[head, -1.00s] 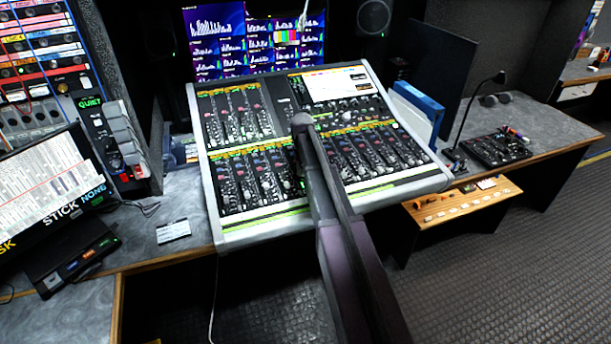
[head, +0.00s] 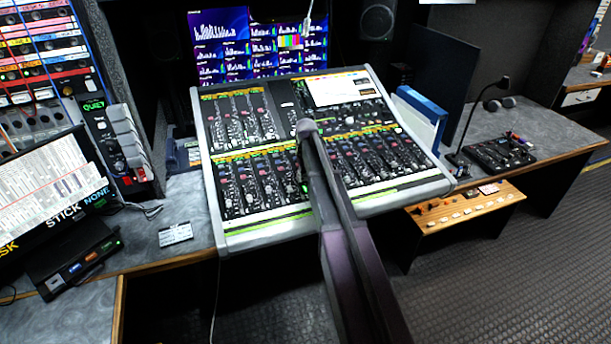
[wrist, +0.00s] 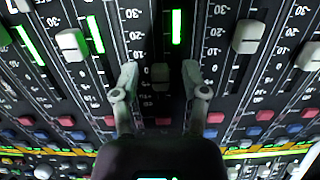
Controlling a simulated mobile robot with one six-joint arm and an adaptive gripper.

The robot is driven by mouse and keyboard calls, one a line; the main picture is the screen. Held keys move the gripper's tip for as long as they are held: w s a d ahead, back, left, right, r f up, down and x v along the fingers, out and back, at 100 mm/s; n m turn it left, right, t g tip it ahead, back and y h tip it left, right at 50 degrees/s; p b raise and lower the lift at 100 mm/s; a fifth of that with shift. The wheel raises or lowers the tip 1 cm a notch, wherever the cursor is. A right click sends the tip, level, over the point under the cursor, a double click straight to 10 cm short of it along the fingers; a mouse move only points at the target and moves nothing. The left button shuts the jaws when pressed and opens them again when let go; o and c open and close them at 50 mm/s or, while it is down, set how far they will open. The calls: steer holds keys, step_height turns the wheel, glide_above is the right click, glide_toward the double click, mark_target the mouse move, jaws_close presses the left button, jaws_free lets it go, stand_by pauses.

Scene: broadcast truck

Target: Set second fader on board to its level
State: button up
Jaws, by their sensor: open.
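The mixing board (head: 262,236) stands on the desk in the head view, with banks of faders across its face. My arm reaches over its middle, and my gripper's fingertips are hidden there. In the wrist view my gripper (wrist: 159,68) is open, one finger on each side of a dark fader cap (wrist: 160,76). I cannot tell whether either finger touches the cap. Pale fader caps stand in neighbouring slots, one to the left (wrist: 72,44) and one to the right (wrist: 249,36). Printed level numbers and green bars line the slots. The head view does not show which fader is the second.
Lit monitors (head: 262,45) stand behind the board. A blue binder (head: 422,102) and a desk lamp (head: 480,115) are to its right. A small wooden panel with buttons (head: 465,207) juts out at the right front. A slanted screen (head: 45,190) is at the left.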

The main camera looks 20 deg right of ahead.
steer(key=s, duration=0.4)
steer(key=shift+r, duration=0.15)
step_height(320, 180, up, 13)
steer(key=p, duration=1.4)
steer(key=s+a+f+b, duration=0.7)
steer(key=s+f+b, duration=0.3)
steer(key=s+a+f+b, duration=0.6)
steer(key=s+f+b, duration=0.3)
steer(key=s+b, duration=0.1)
steer(key=shift+s+a+f, duration=0.4)
steer(key=shift+s, duration=0.4)
steer(key=shift+r, duration=0.15)
step_height(320, 180, up, 12)
steer(key=s+p, duration=0.1)
steer(key=p, duration=1)
steer(key=shift+s+p, duration=0.3)
steer(key=shift+s, duration=0.1)
steer(key=shift+f, duration=0.2)
stand_by(0.3)
